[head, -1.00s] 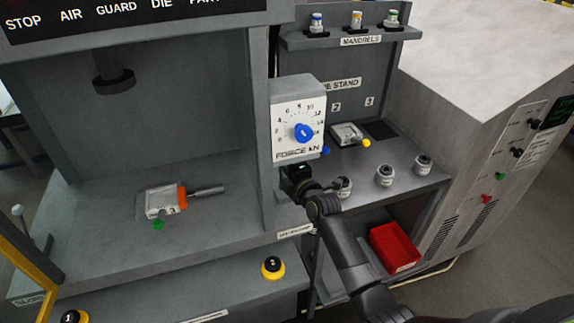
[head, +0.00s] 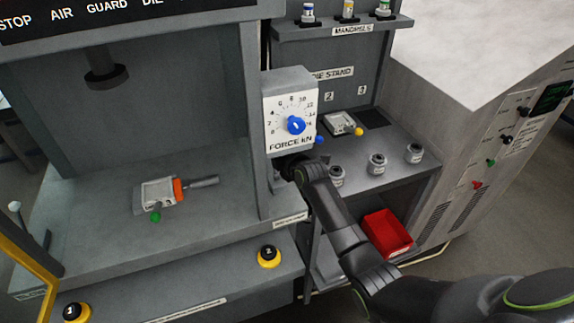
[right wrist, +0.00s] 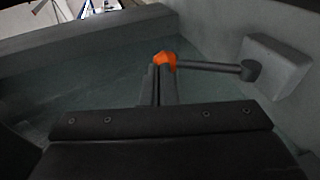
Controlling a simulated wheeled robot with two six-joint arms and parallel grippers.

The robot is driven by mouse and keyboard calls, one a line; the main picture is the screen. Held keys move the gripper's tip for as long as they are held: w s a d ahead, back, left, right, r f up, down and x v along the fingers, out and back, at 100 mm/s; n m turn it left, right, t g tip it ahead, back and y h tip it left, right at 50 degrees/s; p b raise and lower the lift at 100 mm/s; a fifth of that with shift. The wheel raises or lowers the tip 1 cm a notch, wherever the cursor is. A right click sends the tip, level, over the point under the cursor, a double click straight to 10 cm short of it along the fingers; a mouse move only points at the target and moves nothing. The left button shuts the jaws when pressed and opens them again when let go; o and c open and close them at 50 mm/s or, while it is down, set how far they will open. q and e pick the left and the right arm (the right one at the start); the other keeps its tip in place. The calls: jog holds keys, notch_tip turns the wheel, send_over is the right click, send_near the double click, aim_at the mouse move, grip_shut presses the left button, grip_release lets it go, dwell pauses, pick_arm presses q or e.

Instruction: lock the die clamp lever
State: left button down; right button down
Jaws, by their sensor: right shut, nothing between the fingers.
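The die (head: 155,195) sits on the press bed, with a green knob (head: 155,217) at its front. My right gripper (right wrist: 158,72) is shut and empty, pointing toward the hub; contact cannot be told. In the head view, its fingers are hidden near the press post. My left gripper is out of view.
The press post and force dial box (head: 291,118) stand close to my right wrist. The ram (head: 106,77) hangs above the bed. The die stand (head: 350,155) and a red bin (head: 386,233) are at right. Yellow-ringed buttons (head: 269,257) line the front.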

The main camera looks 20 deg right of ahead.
jog(key=s+d+b, duration=0.2)
jog(key=s, duration=1.1)
jog(key=shift+d+b, duration=0.25)
jog(key=shift+b, duration=0.15)
